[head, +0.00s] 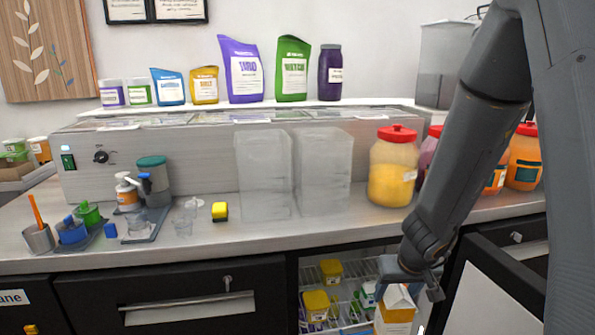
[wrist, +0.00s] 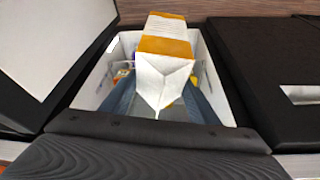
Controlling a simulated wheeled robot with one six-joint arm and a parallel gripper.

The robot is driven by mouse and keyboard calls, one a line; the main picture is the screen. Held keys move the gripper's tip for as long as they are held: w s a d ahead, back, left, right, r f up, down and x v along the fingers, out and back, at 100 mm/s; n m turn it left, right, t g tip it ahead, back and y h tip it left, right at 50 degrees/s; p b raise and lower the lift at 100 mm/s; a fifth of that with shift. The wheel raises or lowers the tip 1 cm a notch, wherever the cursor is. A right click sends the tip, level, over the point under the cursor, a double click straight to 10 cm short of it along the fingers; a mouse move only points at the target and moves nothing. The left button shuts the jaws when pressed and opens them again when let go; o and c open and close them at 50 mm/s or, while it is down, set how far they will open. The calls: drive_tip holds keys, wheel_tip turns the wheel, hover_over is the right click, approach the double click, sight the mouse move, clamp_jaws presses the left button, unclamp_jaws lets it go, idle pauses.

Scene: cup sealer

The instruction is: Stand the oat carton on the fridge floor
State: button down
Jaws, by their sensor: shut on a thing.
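The oat carton (head: 396,318) has an orange-yellow body and a white gable top. My gripper (head: 408,287) is shut on its top end at the fridge opening. In the wrist view, the white top (wrist: 163,78) lies between the fingers of my gripper (wrist: 160,98), and the orange body (wrist: 165,42) extends away from me. The open fridge (head: 307,262) is under the counter, with a white interior also seen in the wrist view (wrist: 108,98). The carton's lower end is cut off in the head view, and I cannot tell whether it touches anything. The fridge floor is mostly hidden.
Yellow-topped containers (head: 317,304) and other items stand on white wire racks (head: 347,291) inside, left of the carton. The open fridge door (head: 487,300) stands on the right. A closed black drawer front (head: 180,290) is on the left. The counter (head: 300,232) overhangs the opening.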

hover_over(374, 329)
drive_tip(key=a, duration=0.1)
drive_tip(key=s+f, duration=0.1)
drive_tip(key=f, duration=0.6)
drive_tip(key=s+f, duration=0.1)
drive_tip(key=f, duration=0.2)
drive_tip(key=shift+s+f, duration=0.45)
drive_tip(key=shift+f, duration=0.35)
